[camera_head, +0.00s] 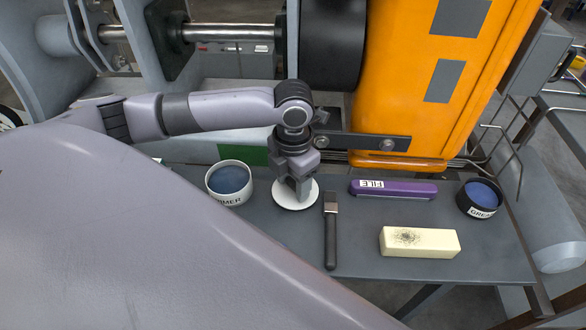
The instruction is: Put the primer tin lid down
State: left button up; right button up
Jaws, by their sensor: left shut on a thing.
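The primer tin lid (296,201) is a white disc at the middle of the grey bench, just right of the primer tin. My left gripper (299,188) points down over it and is shut on it, near the lid's centre. The lid looks level and at or close to the bench top; I cannot tell whether it touches. The primer tin (229,184) is white, open and blue inside, with its label partly hidden by my body. My right gripper does not show.
A brush (331,232) lies just right of the lid. A purple file case (393,189), a cream block (420,242) and a grease tin (480,198) are farther right on the bench (375,215). Orange machinery (400,110) stands behind. Bare bench lies in front of the lid.

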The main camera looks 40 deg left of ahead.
pick_arm(q)
jog(key=shift+f, duration=0.2)
jog(key=o, duration=1.2)
jog(key=shift+r, duration=3.6)
jog(key=shift+c, duration=0.3)
grip_shut()
